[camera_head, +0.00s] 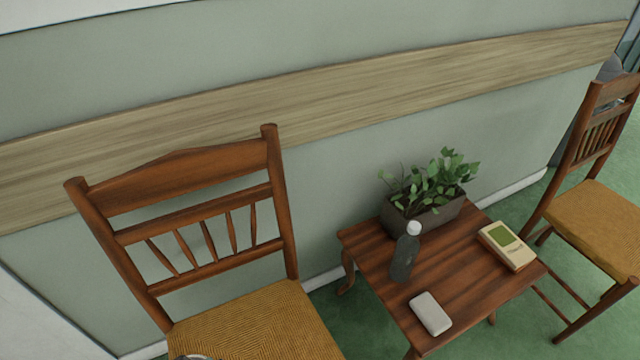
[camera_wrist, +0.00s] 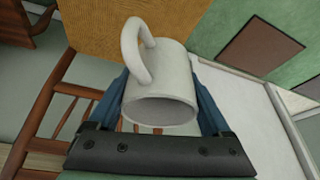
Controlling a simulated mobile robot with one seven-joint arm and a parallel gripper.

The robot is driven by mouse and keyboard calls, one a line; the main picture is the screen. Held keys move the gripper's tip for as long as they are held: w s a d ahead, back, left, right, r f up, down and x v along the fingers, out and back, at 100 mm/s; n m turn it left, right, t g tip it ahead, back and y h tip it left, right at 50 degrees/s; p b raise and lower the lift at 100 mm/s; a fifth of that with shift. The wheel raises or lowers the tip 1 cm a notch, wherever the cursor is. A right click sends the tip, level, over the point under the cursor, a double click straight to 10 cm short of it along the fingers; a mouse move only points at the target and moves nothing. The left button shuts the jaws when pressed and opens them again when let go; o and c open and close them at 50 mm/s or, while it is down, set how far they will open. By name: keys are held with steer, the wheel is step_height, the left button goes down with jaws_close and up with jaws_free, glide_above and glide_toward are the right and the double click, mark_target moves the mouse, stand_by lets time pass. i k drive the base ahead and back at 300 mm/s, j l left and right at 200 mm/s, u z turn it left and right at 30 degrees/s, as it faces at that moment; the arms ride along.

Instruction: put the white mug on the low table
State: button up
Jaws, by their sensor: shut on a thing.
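The white mug (camera_wrist: 160,85) is in the wrist view, between the two blue fingers of my gripper (camera_wrist: 162,92). My gripper is shut on it. The mug is tilted, with its handle toward the upper left and its opening toward the camera. In the head view the low table (camera_head: 455,265) is brown wood with curved legs, standing between two chairs near the wall. My gripper is not clearly visible there; only a small pale curved edge shows at the bottom left, and I cannot tell what it is.
The middle right is bare. Chairs stand left (camera_head: 255,325) and right (camera_head: 595,220).

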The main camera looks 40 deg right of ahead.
mark_target(471, 283)
steer(key=l+z, duration=0.25)
steer(key=l, duration=0.3)
steer(key=l+z, duration=0.3)
steer(key=l, duration=0.3)
steer(key=l+z, duration=0.25)
steer(key=l, duration=0.3)
steer(key=i+l+z, duration=0.3)
steer(key=l, duration=0.2)
steer(key=k, duration=0.1)
